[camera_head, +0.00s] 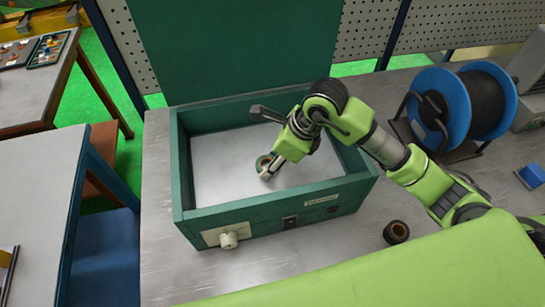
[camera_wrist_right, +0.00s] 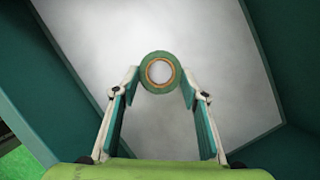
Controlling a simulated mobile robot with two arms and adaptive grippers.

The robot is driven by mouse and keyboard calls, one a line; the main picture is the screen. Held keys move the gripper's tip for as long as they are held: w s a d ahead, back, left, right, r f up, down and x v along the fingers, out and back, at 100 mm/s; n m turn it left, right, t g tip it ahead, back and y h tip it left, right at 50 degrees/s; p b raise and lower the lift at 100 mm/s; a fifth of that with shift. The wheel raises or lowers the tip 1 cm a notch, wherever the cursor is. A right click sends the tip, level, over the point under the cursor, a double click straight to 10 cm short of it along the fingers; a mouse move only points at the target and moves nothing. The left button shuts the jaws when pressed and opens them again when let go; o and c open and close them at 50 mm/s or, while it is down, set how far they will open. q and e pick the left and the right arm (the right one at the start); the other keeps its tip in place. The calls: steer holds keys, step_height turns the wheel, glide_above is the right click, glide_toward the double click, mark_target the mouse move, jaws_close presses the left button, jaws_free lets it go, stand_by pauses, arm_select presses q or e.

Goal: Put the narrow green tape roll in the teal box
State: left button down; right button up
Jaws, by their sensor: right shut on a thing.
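The narrow green tape roll (camera_head: 259,161) is inside the open teal box (camera_head: 280,208), over its pale floor. My right gripper (camera_head: 268,169) reaches down into the box from the right and is shut on the roll. In the right wrist view the green roll (camera_wrist_right: 147,77), with its tan core, sits between the two fingertips of the right gripper (camera_wrist_right: 161,78). I cannot tell whether the roll touches the box floor. The box's teal lid (camera_head: 235,45) stands raised at the back. My left gripper is not in view.
A black roll (camera_head: 397,232) lies on the metal workbench (camera_head: 165,255) right of the box. A blue cable reel (camera_head: 462,105) stands at the back right, and a small blue item (camera_head: 530,176) lies at the right edge. The box walls surround my right gripper.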

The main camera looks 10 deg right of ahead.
steer(key=shift+w+f, duration=0.1)
steer(key=shift+f, duration=0.15)
steer(key=o, duration=1.1)
steer(key=shift+r, duration=0.1)
steer(key=shift+r, duration=0.15)
steer(key=shift+d+r, duration=0.1)
steer(key=shift+r, duration=0.1)
steer(key=shift+b+v, duration=1.8)
steer(key=shift+v, duration=4)
